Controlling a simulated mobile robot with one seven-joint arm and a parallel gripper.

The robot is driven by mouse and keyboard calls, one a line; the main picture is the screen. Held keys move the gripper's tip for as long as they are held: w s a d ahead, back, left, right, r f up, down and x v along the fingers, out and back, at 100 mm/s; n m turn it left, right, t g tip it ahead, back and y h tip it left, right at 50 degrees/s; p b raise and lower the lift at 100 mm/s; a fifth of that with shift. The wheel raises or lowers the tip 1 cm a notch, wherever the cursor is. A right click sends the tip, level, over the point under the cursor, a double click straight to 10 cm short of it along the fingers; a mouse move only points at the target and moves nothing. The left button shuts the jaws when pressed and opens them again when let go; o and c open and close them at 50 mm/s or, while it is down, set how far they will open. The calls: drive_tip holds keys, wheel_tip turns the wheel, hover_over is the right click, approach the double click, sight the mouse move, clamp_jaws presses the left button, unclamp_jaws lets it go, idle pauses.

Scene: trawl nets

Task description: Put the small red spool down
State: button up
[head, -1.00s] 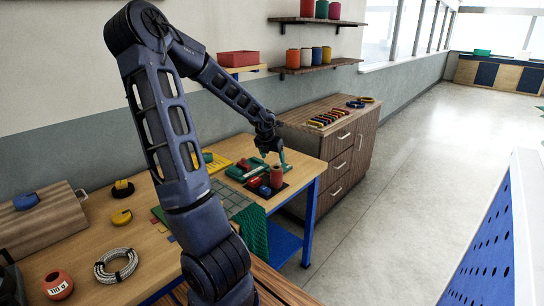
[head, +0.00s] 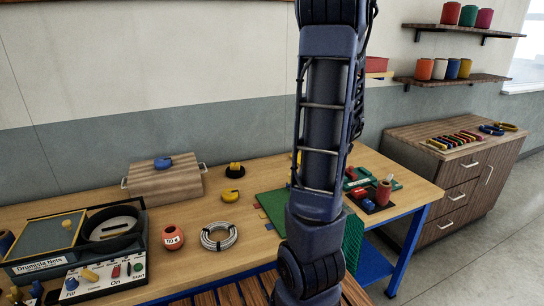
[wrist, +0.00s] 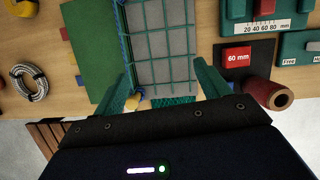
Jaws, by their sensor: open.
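In the head view my gripper is hidden behind my arm.
A green gauge with a scale (wrist: 262,22) lies beyond the spool. A green mat (wrist: 92,45) and a wire coil (head: 219,237) are to the left. A teal net (head: 352,243) hangs over the bench's front edge. A drawer cabinet (head: 455,185) stands at the right.

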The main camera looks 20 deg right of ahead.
drive_tip(key=s+a+r+n+y, duration=0.1)
drive_tip(key=a+r+n, duration=0.4)
drive_tip(key=a+n, duration=0.35)
drive_tip(key=a+r+n+y, duration=0.1)
drive_tip(key=a+r+n, duration=0.3)
drive_tip(key=a+n, duration=0.45)
drive_tip(key=s+a+r+n+h, duration=0.1)
drive_tip(key=s+a+r+n, duration=0.2)
drive_tip(key=s+a+n, duration=0.3)
drive_tip(key=s+a+r+n+h, duration=0.1)
drive_tip(key=s+a+r+n, duration=0.2)
drive_tip(key=s+a+n, duration=0.2)
drive_tip(key=a+n, duration=0.3)
drive_tip(key=n, duration=0.4)
drive_tip(key=shift+s+r+t, duration=0.15)
drive_tip(key=shift+s+t, duration=0.2)
drive_tip(key=shift+t, duration=0.05)
